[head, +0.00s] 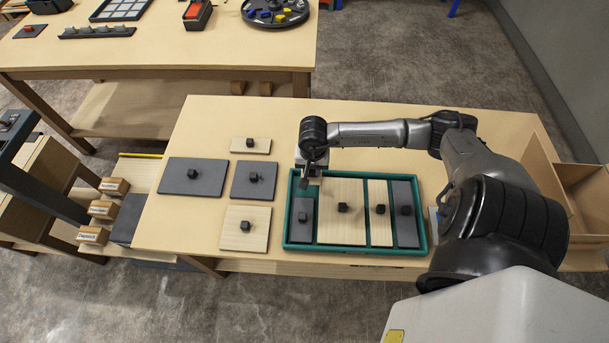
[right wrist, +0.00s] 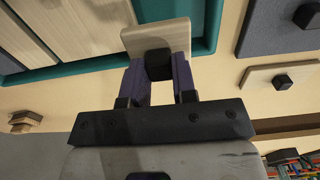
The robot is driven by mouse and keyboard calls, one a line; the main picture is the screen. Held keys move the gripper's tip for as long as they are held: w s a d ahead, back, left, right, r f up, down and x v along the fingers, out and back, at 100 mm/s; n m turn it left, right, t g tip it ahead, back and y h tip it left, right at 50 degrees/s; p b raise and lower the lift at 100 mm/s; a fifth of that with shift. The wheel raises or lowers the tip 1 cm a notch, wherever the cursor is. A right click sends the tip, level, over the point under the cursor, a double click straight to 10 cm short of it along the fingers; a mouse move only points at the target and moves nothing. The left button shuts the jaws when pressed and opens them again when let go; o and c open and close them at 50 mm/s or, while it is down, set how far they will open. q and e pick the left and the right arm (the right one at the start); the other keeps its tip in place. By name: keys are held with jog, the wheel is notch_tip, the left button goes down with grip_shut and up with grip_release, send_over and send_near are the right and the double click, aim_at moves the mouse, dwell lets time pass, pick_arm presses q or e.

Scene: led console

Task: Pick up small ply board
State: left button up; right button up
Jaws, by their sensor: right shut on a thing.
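My right gripper (head: 308,182) is at the upper left corner of the green tray (head: 285,225). In the right wrist view, its two fingers (right wrist: 158,82) are shut on the dark knob of a small ply board (right wrist: 181,36). That board is at the tray's corner; I cannot tell whether it rests there or hangs just above. In the head view the gripper mostly hides it. Another small ply board (head: 238,146) with a dark knob lies on the table left of the tray. My left gripper is not in view.
The tray holds a narrow grey board (head: 301,230), a large ply board (head: 343,190), a narrow ply board (head: 379,228) and a grey board (head: 406,232). Two grey boards (head: 183,187) (head: 244,190) and a square ply board (head: 236,240) lie left of it. An open wooden bin (head: 535,160) is at right.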

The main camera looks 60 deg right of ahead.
jog(key=s+d+r+p, duration=0.3)
jog(key=s+d+r, duration=0.2)
jog(key=s+d, duration=0.1)
jog(key=shift+s+d+r, duration=0.2)
jog(key=shift+s+r, duration=0.1)
